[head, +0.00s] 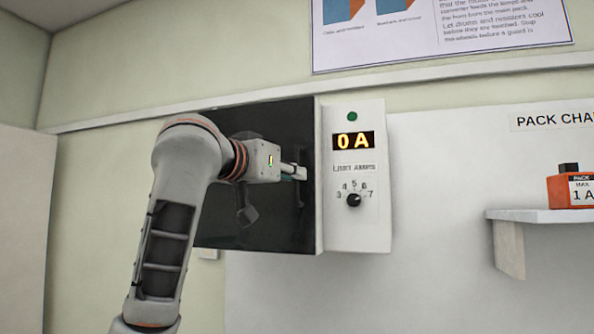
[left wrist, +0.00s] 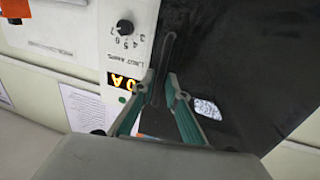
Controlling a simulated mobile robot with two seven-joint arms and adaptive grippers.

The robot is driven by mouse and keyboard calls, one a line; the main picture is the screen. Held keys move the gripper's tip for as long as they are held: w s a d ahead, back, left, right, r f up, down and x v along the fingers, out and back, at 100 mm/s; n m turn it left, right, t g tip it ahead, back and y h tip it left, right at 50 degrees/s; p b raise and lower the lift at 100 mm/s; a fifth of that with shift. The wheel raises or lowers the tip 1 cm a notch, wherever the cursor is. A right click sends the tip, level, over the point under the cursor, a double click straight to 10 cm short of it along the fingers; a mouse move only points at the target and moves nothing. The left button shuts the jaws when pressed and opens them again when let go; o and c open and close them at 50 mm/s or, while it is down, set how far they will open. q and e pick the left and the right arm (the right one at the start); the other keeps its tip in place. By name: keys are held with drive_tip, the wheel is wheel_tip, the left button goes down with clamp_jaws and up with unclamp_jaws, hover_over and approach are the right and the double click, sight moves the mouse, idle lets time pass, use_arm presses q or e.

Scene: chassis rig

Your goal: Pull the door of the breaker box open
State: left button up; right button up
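The breaker box has a glossy black door (head: 268,215) that looks closed in the head view. A dark upright bar handle (head: 302,158) is near the door's right edge. My left gripper (head: 298,172) is at this handle. In the left wrist view the handle (left wrist: 168,52) runs between the two green-padded fingers (left wrist: 161,78), one on each side. The fingers stand apart with a small gap around the bar; firm contact does not show. The door (left wrist: 225,60) also fills much of that view. My right gripper is in neither view.
A white panel with a 0 A display (head: 353,140) and a knob (head: 354,199) adjoins the door on the right. A shelf (head: 540,215) with an orange pack (head: 574,189) is further right. A poster (head: 440,35) hangs above.

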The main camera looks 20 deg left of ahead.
use_arm(q)
drive_tip(key=shift+x, duration=1.3)
clamp_jaws()
drive_tip(key=shift+s, duration=0.2)
